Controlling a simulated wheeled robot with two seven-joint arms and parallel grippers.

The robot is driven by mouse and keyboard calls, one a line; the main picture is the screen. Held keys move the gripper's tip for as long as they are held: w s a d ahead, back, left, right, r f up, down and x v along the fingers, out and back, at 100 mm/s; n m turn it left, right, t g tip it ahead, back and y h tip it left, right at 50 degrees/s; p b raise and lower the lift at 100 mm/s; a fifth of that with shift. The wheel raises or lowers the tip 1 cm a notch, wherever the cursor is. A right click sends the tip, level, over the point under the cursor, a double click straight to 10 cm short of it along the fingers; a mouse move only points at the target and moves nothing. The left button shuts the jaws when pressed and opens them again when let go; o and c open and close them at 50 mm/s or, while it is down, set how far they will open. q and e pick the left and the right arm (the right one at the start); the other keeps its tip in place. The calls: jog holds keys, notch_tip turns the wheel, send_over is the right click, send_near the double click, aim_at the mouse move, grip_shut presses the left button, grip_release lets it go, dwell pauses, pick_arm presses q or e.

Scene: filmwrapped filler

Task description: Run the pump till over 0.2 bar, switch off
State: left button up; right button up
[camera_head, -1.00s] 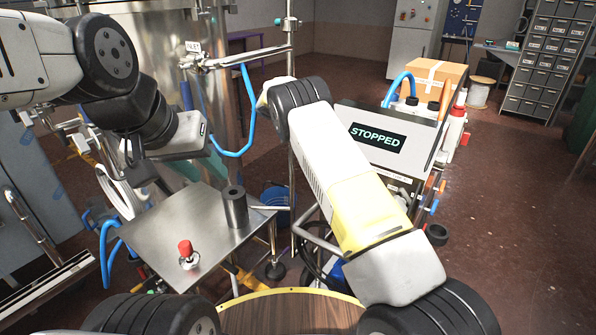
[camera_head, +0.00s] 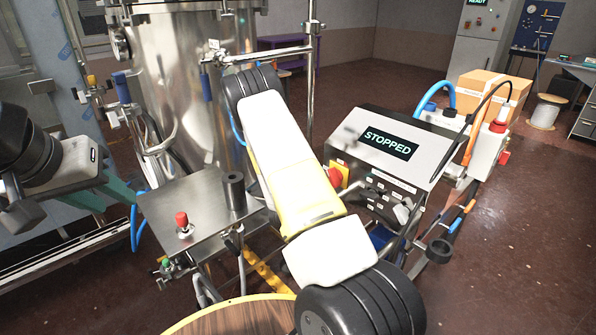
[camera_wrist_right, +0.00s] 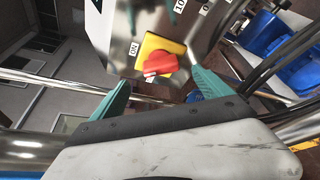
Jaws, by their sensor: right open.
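The pump unit's sloped panel (camera_head: 437,160) has a display (camera_head: 390,144) that reads STOPPED. A red rotary switch (camera_head: 335,177) on a yellow plate sits low on its left side, partly behind my right arm. In the right wrist view the red switch (camera_wrist_right: 160,64) is straight ahead, with an ON label beside the plate. My right gripper (camera_wrist_right: 160,77) is open, its teal fingers either side of the switch and apparently not touching it. My left gripper (camera_head: 118,190) is at the far left, away from the pump; its jaw opening is unclear. No pressure reading is legible.
A steel table (camera_head: 190,205) with a red-topped button (camera_head: 183,222) and a dark cylinder (camera_head: 234,190) stands left of my right arm. A large steel tank (camera_head: 185,80) is behind it. Hoses and bottles flank the pump's right side. Open floor lies at right.

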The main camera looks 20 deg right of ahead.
aim_at(331, 179)
jog(key=x, duration=0.7)
jog(key=shift+w+d+f, duration=0.2)
jog(key=shift+w, duration=0.05)
jog(key=c, duration=1.4)
jog(key=shift+o, duration=0.2)
